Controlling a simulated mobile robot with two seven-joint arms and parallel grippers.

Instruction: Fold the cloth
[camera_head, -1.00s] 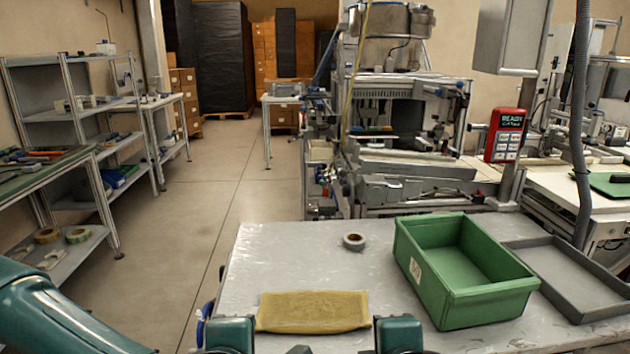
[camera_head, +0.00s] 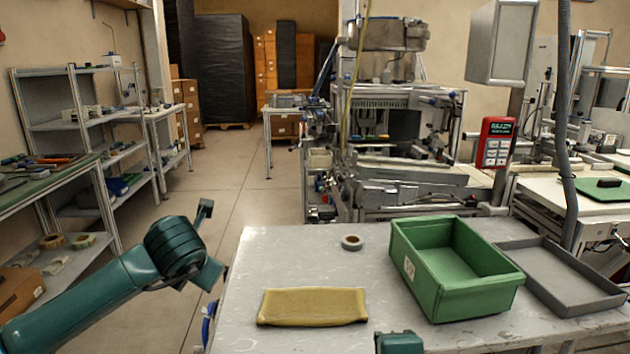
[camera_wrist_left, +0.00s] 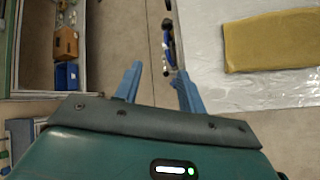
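The mustard-yellow cloth (camera_head: 312,307) lies as a flat, wide rectangle with a thick front edge near the front of the grey table (camera_head: 262,262). Part of the cloth (camera_wrist_left: 275,42) also shows at the top right of the left wrist view. My left gripper (camera_wrist_left: 158,86) is open and empty, with its blue fingers apart. It is left of the table edge, over the floor, and does not touch the cloth. Only the teal top of my right gripper (camera_head: 399,343) shows at the bottom of the head view, right of the cloth; its fingers are hidden.
A green bin (camera_head: 457,270) stands on the table to the right of the cloth, beside a grey tray (camera_head: 590,285). The table is clear left of the cloth. Shelving (camera_head: 105,170) stands far left.

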